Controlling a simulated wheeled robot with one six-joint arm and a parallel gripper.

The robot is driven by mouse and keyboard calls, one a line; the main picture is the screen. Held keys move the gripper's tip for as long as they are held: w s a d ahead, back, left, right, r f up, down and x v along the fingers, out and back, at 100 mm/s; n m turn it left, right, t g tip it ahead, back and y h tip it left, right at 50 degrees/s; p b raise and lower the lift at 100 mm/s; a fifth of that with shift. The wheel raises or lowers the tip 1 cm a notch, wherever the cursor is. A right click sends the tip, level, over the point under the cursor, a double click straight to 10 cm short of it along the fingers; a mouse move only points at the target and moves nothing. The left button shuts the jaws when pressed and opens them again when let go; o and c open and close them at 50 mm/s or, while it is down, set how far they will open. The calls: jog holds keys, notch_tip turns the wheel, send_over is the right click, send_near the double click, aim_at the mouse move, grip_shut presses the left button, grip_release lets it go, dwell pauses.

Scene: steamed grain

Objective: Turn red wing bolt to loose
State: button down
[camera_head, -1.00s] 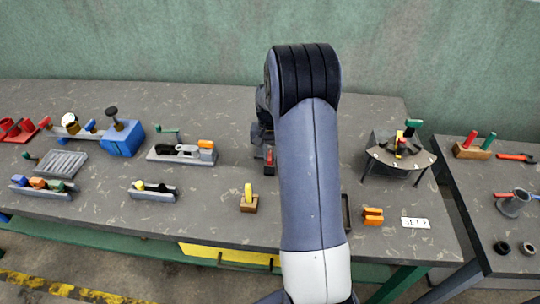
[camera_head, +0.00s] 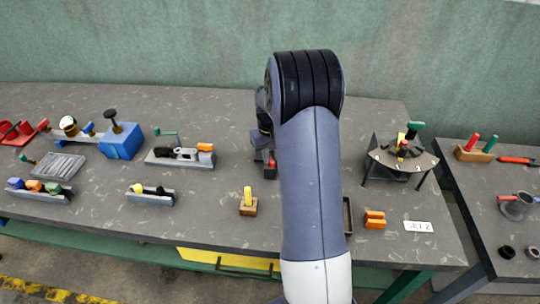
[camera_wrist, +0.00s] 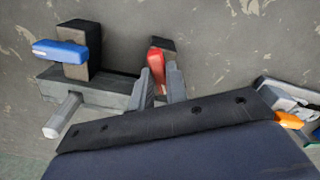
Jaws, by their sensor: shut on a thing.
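The red wing bolt (camera_wrist: 156,56) stands at the upper middle of the wrist view, beside a dark block. My gripper (camera_wrist: 160,78) reaches it with its two grey fingers, one on each side, shut on its lower part. In the head view a small red part (camera_head: 271,160) shows just left of my arm, which hides most of that fixture and my fingers. A blue handle (camera_wrist: 60,52) sits on a dark upright block left of the bolt in the wrist view. The bolt's base is hidden by my fingers.
A grey rod end (camera_wrist: 62,116) sticks out below the blue handle. A fixture with an orange part (camera_wrist: 289,120) lies at the right edge of the wrist view. In the head view a wooden block with a yellow peg (camera_head: 248,205) stands left of my arm.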

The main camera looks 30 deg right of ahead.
aim_at(270, 158)
jog(key=c, duration=1.4)
grip_release()
notch_tip(270, 158, up, 11)
jog(key=b, duration=0.1)
jog(key=shift+f, duration=0.1)
notch_tip(270, 158, down, 11)
jog(key=shift+r+p, duration=0.2)
jog(key=shift+p, duration=0.3)
jog(key=shift+f+m, duration=0.1)
jog(key=shift+m, duration=0.2)
